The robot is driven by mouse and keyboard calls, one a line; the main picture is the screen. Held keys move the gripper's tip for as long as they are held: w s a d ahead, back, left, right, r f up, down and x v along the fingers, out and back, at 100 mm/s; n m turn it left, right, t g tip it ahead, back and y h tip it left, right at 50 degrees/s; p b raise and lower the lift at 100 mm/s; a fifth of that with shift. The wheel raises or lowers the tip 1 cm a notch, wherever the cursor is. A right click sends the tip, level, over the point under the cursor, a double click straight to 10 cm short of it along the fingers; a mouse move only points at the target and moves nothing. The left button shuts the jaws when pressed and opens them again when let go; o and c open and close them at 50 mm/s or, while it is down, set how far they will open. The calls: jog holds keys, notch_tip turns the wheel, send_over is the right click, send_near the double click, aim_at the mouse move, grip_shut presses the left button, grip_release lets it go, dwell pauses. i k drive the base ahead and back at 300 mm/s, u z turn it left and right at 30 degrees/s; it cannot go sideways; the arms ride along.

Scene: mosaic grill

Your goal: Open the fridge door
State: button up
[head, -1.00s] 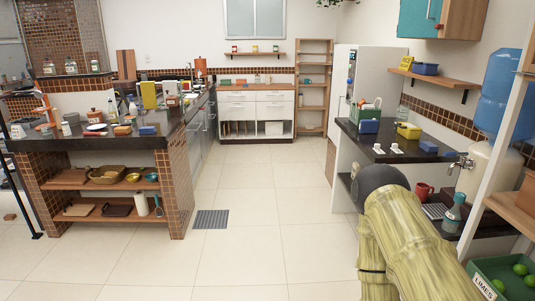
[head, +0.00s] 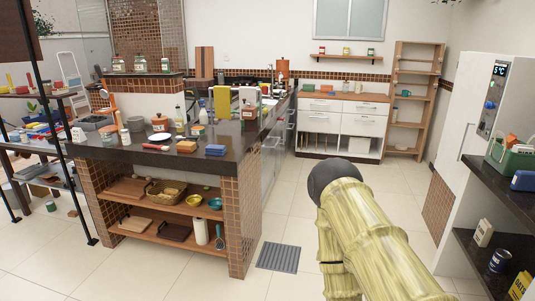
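The fridge (head: 467,105) is the tall white cabinet at the right of the head view, behind the end of a dark counter. A grey panel with a lit temperature display and small coloured items is on its side or front. A thin, dark handle-like line (head: 462,142) shows on its white face. The door looks shut, though the fridge is seen at an angle and its lower part is partly hidden. My arm, with a yellow bamboo-like surface and a dark rounded joint, fills the lower middle right. My gripper is not in view.
A tiled island (head: 240,205) with a dark, cluttered top stands at the left. A dark counter (head: 515,190) with items is at the right edge. A grey floor grate (head: 279,257) lies by the island. Open tiled floor (head: 300,195) runs between island and fridge toward white drawers (head: 362,124).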

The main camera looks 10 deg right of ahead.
aim_at(474, 71)
jog(key=i, duration=1.8)
jog(key=z, duration=0.75)
jog(key=i, duration=1.65)
jog(key=z, duration=1.15)
jog(key=i, duration=0.55)
jog(key=z, duration=0.15)
